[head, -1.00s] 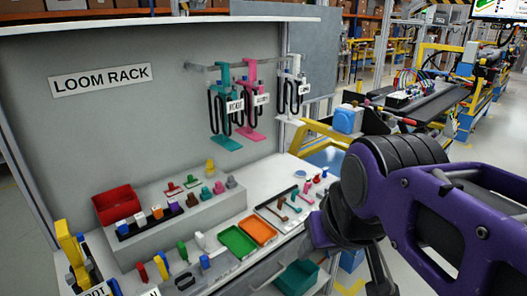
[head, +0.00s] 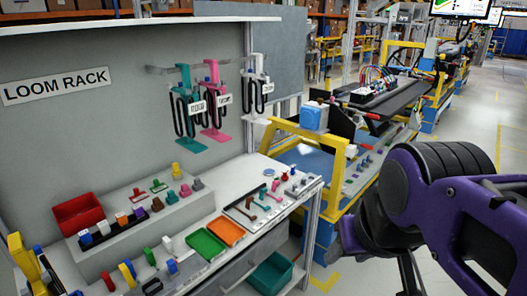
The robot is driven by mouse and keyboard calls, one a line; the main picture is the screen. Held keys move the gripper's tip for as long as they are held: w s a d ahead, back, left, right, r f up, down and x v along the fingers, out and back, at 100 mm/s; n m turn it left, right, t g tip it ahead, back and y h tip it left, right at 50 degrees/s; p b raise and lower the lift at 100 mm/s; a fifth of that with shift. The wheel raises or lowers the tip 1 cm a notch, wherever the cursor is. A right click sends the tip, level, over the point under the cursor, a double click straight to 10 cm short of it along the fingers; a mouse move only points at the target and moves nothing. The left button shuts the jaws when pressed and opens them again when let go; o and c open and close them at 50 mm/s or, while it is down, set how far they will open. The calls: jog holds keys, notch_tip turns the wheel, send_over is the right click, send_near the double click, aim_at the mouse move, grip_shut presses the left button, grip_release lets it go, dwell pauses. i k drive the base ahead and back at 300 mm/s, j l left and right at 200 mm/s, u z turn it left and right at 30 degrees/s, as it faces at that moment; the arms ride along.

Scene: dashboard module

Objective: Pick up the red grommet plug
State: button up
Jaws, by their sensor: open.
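I cannot tell for certain which piece is the red grommet plug. One small upright red piece (head: 108,282) stands on the bench at the front left, and a tiny red-topped piece (head: 293,171) stands at the right end of the bench. Their shapes are too small to tell. My purple and black arm is folded at the right of the picture, apart from the bench and both red pieces. My gripper cannot be made out in this view.
A red bin (head: 78,213) and coloured parts sit on a raised grey step. A green tray (head: 206,245) and an orange tray (head: 228,231) lie before it. A teal bin (head: 271,274) is below the bench edge. A yellow-framed station (head: 322,138) stands behind; open floor (head: 480,150) is at right.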

aim_at(284, 178)
jog(key=i+l+u, duration=0.15)
jog(key=u, duration=0.3)
jog(key=i+l+u, duration=0.1)
jog(key=u, duration=0.4)
jog(key=i+l+u, duration=0.2)
jog(key=l, duration=0.25)
jog(key=l+u, duration=0.2)
jog(key=l, duration=0.2)
jog(key=i+l, duration=0.1)
jog(key=l, duration=0.3)
jog(key=i+l+u, duration=0.1)
jog(key=l, duration=0.35)
jog(key=i+l, duration=0.1)
jog(key=l, duration=0.3)
jog(key=i+l, duration=0.1)
jog(key=l, duration=0.3)
jog(key=k+j+u, duration=0.1)
jog(key=k+j, duration=0.1)
